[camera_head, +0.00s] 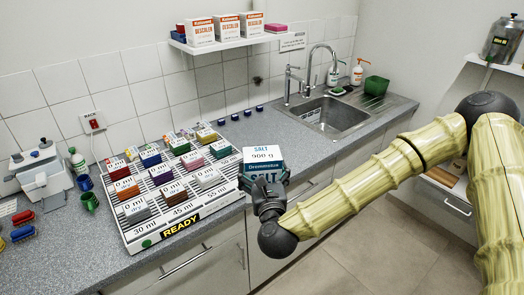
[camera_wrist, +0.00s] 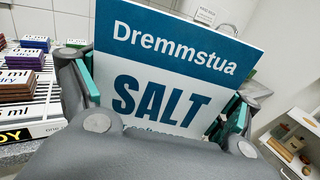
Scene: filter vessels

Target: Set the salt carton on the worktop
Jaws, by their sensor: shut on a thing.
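The grey speckled worktop (camera_head: 228,217) runs along the wall.
A white rack (camera_head: 137,231) with several coloured blocks and a "READY" label stands left of the carton. A steel sink (camera_head: 335,116) is behind and right. Bare worktop (camera_head: 285,138) lies between rack and sink. A shelf (camera_head: 225,45) with descaler boxes hangs above.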

